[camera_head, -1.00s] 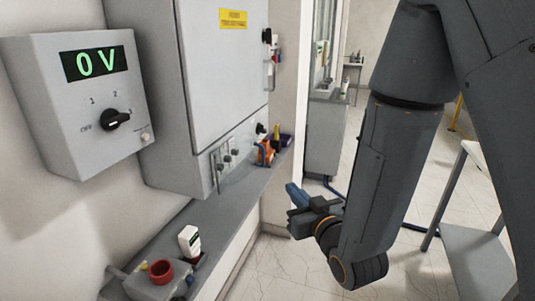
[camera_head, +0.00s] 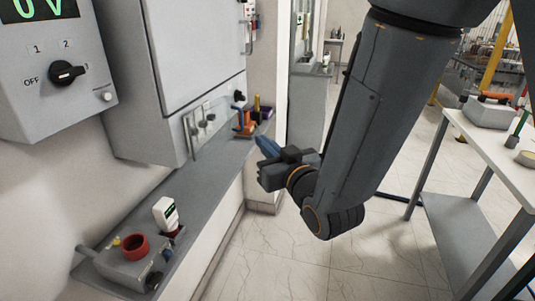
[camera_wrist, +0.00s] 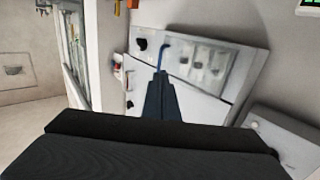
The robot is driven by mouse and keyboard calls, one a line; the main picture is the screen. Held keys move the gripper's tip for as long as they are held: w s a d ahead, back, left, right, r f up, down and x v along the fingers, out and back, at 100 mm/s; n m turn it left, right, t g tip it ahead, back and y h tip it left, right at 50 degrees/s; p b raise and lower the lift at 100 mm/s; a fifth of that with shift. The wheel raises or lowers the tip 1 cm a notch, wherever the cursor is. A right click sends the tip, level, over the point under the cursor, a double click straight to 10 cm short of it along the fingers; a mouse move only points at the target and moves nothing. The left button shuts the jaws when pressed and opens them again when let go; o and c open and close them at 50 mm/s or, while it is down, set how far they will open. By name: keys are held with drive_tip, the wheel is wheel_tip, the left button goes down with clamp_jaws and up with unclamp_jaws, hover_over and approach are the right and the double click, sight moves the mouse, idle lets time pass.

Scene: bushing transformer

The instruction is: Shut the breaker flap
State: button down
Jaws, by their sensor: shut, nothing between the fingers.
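The breaker panel (camera_head: 206,118) is the low strip of the grey cabinet, below its big door. A see-through flap with a thin grey edge bar (camera_head: 191,138) shows at this strip. I cannot tell how far it stands open. The breakers (camera_wrist: 203,63) show blurred in the wrist view, where the cabinet appears roughly upside down. My gripper (camera_head: 267,147) is shut and empty, right of the panel and apart from it in the head view. Its blue-grey fingers (camera_wrist: 160,92) point at the panel in the wrist view. A thin blue hooked shape (camera_wrist: 163,53) shows beyond their tips.
A shelf (camera_head: 165,210) runs below the cabinet. It holds a box with a red ring (camera_head: 134,247), a white meter (camera_head: 166,213) and orange tools (camera_head: 244,124). A dial box (camera_head: 60,85) hangs at left. A table (camera_head: 490,140) stands at right. Floor between is clear.

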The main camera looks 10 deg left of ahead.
sight(242, 124)
drive_tip(key=shift+w+f+b, duration=0.1)
drive_tip(key=shift+b, duration=0.3)
drive_tip(key=p+x, duration=0.3)
drive_tip(key=x, duration=0.8)
drive_tip(key=shift+w+a, duration=0.15)
drive_tip(key=shift+a, duration=0.05)
drive_tip(key=b+x, duration=0.2)
drive_tip(key=shift+w+a+b, duration=0.2)
drive_tip(key=shift+a+b, duration=0.15)
drive_tip(key=shift+a, duration=0.05)
drive_tip(key=shift+w+a+b, duration=0.35)
drive_tip(key=shift+a+b, duration=0.15)
drive_tip(key=shift+a, duration=0.15)
drive_tip(key=shift+r, duration=0.25)
